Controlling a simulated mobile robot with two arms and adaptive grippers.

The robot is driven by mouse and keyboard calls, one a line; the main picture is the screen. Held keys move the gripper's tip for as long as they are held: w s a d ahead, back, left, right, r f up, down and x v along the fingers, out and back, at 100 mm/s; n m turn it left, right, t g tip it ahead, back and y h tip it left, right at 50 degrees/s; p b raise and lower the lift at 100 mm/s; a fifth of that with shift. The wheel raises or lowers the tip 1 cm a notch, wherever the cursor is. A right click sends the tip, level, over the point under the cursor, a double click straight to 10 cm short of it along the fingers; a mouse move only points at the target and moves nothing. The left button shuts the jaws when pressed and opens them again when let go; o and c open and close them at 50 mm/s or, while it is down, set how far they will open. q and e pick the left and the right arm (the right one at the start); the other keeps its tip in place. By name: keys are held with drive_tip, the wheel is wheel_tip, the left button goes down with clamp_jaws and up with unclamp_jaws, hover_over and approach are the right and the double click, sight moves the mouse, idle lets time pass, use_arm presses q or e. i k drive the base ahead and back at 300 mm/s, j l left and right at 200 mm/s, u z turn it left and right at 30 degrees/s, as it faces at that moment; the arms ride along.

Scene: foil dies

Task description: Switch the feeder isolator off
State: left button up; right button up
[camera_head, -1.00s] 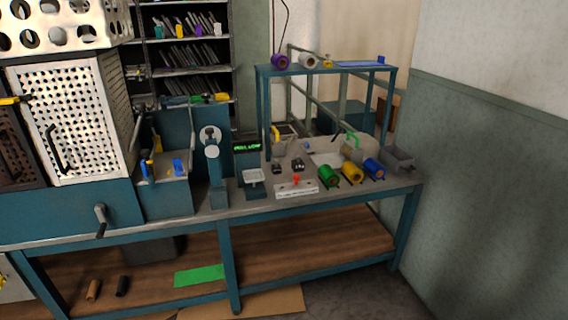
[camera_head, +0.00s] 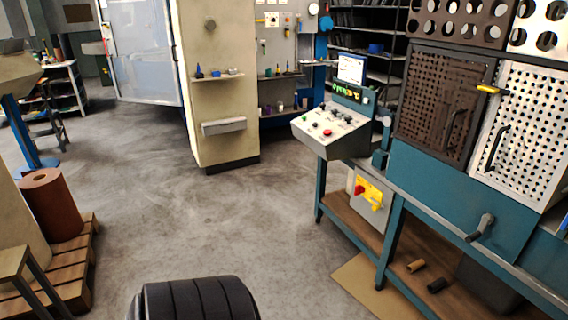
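A grey box (camera_head: 372,222) with a yellow front plate (camera_head: 371,187) is mounted low at the left end of the bench, below the control console. A red knob (camera_head: 360,190) and a yellow lever-like part (camera_head: 376,206) show on it. It looks like an isolator switch, but no label is readable and I cannot tell its position. Neither of my grippers is in view.
A sloped control console (camera_head: 331,130) with a red button and a small screen (camera_head: 351,69) stands above the box. Open grey floor (camera_head: 210,215) lies in front. A pallet (camera_head: 75,250) with a brown roll (camera_head: 52,205) stands left; a beige pillar (camera_head: 215,100) stands behind.

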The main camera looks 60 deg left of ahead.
sight(359, 189)
drive_tip(key=u, duration=1.6)
drive_tip(key=i+j, duration=0.2)
drive_tip(key=i, duration=0.55)
drive_tip(key=i+j+u, duration=0.1)
drive_tip(key=i, duration=0.7)
drive_tip(key=i+j+u, duration=0.1)
drive_tip(key=i, duration=0.65)
drive_tip(key=j, duration=0.1)
